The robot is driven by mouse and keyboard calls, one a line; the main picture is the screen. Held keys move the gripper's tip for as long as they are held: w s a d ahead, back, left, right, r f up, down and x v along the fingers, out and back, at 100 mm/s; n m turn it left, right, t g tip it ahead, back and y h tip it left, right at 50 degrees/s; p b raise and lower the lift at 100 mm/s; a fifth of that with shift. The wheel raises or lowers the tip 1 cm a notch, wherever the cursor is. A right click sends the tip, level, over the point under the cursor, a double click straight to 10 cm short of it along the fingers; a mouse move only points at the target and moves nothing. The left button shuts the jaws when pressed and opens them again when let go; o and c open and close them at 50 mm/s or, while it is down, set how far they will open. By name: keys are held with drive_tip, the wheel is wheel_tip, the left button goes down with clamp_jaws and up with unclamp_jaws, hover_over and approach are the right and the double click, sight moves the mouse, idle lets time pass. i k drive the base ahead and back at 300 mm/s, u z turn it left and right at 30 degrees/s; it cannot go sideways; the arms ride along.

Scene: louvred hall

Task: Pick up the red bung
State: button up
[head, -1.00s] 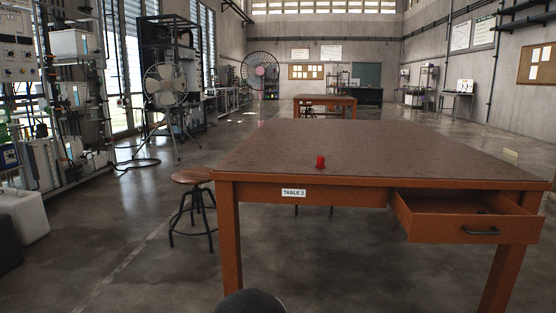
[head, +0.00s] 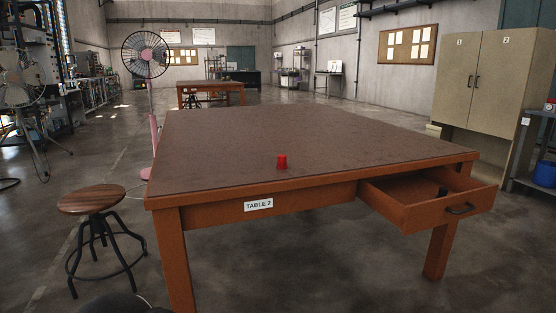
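The red bung (head: 282,162) stands on the brown top of the table labelled TABLE 2 (head: 230,135), close to its front edge and above the label's right side. It looks like a small tapered plug, with nothing touching it. My gripper does not show in the head view.
The table's drawer (head: 428,200) is pulled open at the front right, with a small dark item inside. A round wooden stool (head: 92,199) stands at the front left. A pink fan (head: 147,58) stands behind the table's left side. Cupboards (head: 488,85) stand at the right. The tabletop is otherwise clear.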

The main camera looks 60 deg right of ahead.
sight(281, 164)
drive_tip(key=z, duration=0.65)
drive_tip(key=i, duration=0.8)
drive_tip(key=z, duration=0.85)
